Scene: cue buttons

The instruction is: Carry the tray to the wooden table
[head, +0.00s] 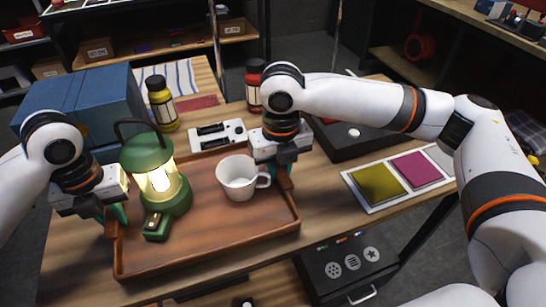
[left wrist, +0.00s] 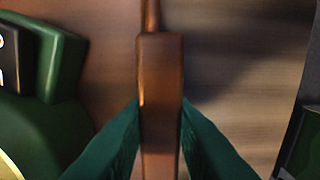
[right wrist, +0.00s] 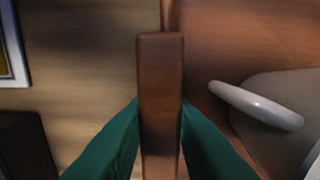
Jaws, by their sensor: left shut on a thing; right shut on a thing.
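The brown wooden tray (head: 205,246) is at the front of a wooden table (head: 322,213); I cannot tell whether it touches the tabletop. On the tray stand a lit green lantern (head: 160,178) at the left and a white mug (head: 237,180) at the right, both upright. My left gripper (head: 115,213) is shut on the tray's left side; the left wrist view shows its green fingers on both faces of the tray's edge (left wrist: 161,85). My right gripper (head: 283,175) is shut on the tray's right side, and the right wrist view shows the tray's edge (right wrist: 161,85) between its fingers.
Behind the tray are a blue box (head: 85,100), a yellow bottle (head: 161,105), a red bottle (head: 254,88) and a white device (head: 217,134). At the right lie a dark case (head: 350,142) and a colour swatch board (head: 400,180). A black drawer unit (head: 345,270) is under the table.

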